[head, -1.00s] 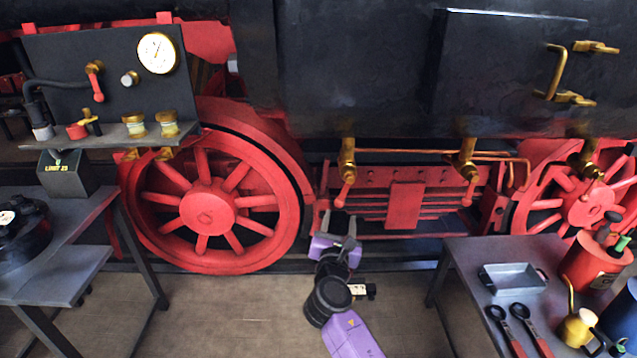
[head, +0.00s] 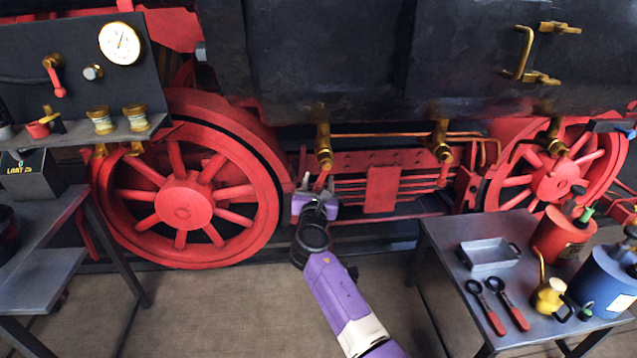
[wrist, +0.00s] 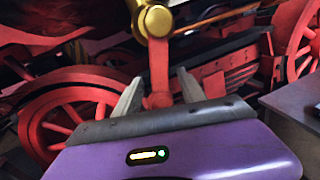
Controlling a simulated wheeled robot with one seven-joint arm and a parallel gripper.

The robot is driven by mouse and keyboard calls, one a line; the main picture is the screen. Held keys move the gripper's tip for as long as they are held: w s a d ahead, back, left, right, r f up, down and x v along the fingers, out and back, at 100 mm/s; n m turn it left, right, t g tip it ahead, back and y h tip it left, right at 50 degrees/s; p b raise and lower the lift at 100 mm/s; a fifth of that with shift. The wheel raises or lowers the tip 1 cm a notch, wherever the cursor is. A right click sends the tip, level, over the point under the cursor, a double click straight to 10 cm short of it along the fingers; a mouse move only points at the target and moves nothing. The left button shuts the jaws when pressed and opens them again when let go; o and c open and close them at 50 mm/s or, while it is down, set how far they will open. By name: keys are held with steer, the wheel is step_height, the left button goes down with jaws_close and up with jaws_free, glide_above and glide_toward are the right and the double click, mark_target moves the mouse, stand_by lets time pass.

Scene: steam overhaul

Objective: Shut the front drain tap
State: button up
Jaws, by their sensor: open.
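Three brass drain taps with red levers hang under the dark cylinder casing in the head view: the left tap (head: 324,145), the middle tap (head: 440,140) and the right tap (head: 553,138). No label shows which one is the front tap. My gripper (head: 316,192) is just below the left tap. In the wrist view, that tap's brass body is at the top and its red lever (wrist: 159,65) hangs down between my open fingers (wrist: 158,92). Clear gaps show on both sides of the lever, so I hold nothing. The lever's lower end is close to my palm.
A spoked red wheel (head: 182,203) stands left of my gripper. A side table (head: 450,258) at right carries a metal tray (head: 489,253), red-handled tools, an oil can and canisters. A gauge panel (head: 75,70) stands at left. The floor between is clear.

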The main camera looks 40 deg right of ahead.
steer(key=shift+c, duration=0.5)
jaws_close()
stand_by(0.8)
